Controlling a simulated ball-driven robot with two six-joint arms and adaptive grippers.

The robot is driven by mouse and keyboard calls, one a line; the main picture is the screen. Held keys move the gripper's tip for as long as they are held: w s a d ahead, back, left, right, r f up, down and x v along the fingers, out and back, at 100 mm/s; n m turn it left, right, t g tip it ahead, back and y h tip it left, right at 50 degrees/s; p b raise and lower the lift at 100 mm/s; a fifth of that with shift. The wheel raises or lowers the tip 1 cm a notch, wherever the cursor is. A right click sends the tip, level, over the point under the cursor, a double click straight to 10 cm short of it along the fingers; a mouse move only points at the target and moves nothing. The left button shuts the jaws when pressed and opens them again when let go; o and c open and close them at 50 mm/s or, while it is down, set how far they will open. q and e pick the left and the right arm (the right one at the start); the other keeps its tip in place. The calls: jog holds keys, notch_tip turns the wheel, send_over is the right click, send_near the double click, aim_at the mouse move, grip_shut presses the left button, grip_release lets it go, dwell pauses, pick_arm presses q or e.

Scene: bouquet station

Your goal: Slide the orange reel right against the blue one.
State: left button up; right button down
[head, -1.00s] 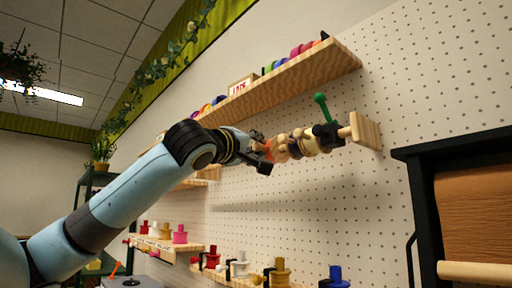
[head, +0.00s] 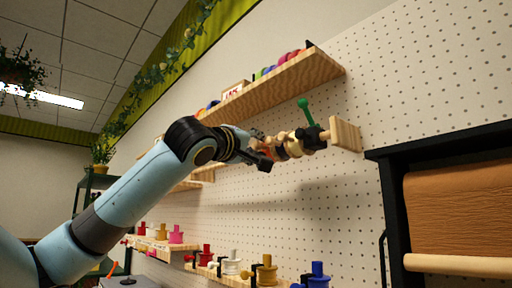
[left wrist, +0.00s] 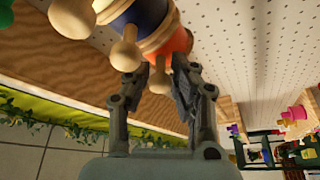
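An orange reel (left wrist: 181,41) with wooden rims sits on a rail in the left wrist view, and a blue reel (left wrist: 147,14) is beside it. Their wooden rims are close together; I cannot tell whether they touch. A wooden knob (left wrist: 159,80) sticks out from the orange reel between the fingers of my left gripper (left wrist: 160,70), which look closed on it. In the head view my left gripper (head: 262,158) is at the left part of the row of reels, and the orange reel shows only as a sliver. My right gripper is not in view.
The rail ends at a wooden end board (head: 346,134) on the pegboard, with a green-knobbed lever (head: 305,111) near it. A wooden shelf (head: 290,82) with colourful rolls is above. Lower shelves carry coloured spools. A black-framed paper roll (head: 460,210) stands right.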

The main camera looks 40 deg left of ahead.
pick_arm(q)
jog(key=shift+o, duration=1.2)
jog(key=shift+d+r, duration=0.1)
jog(key=shift+d, duration=0.05)
jog(key=shift+o, duration=0.6)
jog(key=shift+a, duration=0.2)
jog(key=r, duration=0.6)
jog(key=shift+a, duration=0.4)
jog(key=r, duration=0.2)
jog(key=d+r, duration=0.1)
jog(key=shift+s+d+r, duration=0.1)
jog(key=shift+d+r, duration=0.1)
jog(key=shift+r, duration=0.15)
jog(key=shift+a+r, duration=0.1)
jog(key=shift+w+a, duration=0.2)
jog(key=shift+a, duration=0.1)
